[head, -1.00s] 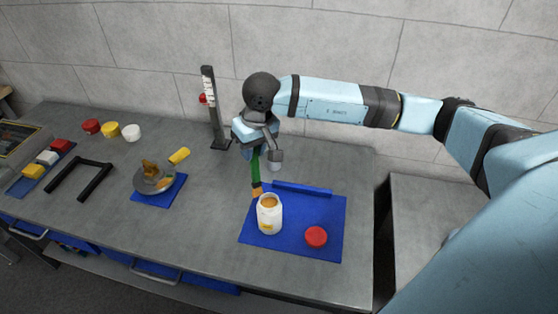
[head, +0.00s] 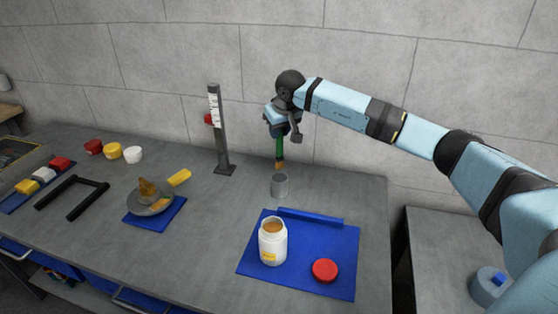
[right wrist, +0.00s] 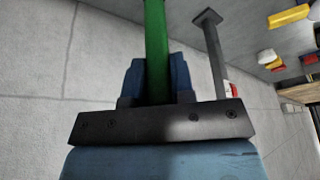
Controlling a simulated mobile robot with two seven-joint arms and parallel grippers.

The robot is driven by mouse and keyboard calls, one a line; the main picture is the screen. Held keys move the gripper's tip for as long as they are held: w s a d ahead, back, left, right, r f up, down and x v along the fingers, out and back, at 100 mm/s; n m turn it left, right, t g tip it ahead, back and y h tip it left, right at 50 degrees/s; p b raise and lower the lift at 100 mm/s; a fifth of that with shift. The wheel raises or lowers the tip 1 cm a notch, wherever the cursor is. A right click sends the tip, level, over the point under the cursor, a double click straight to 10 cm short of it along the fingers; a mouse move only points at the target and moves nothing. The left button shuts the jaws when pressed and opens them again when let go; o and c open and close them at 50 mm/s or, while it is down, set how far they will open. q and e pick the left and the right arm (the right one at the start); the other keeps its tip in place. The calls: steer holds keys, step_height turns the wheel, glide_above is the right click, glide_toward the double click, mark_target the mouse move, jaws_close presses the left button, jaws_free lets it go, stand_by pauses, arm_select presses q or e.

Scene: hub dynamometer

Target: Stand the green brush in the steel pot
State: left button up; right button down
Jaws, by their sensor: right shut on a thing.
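The green brush (head: 279,149) hangs upright with its tan bristle end down, above the steel pot (head: 279,186). The pot is a small grey cylinder standing on the table behind the blue mat. The brush tip looks just above the pot's rim, apart from it. My right gripper (head: 280,131) is shut on the upper part of the brush. In the right wrist view the green handle (right wrist: 155,50) runs between the blue fingers. The pot does not show there. My left gripper is not in view.
A blue mat (head: 335,275) holds an open white jar (head: 272,243) and a red lid (head: 324,270). A grey post on a base (head: 221,130) stands left of the brush. A pan (head: 150,200) sits on another blue mat. Bare table (head: 215,235) lies between the mats.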

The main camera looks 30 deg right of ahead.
mark_target(279, 155)
step_height(279, 155, down, 6)
steer(key=shift+r, duration=0.1)
steer(key=shift+f, duration=2.05)
steer(key=shift+f, duration=0.1)
steer(key=c, duration=1)
jaws_free()
steer(key=shift+r, duration=0.2)
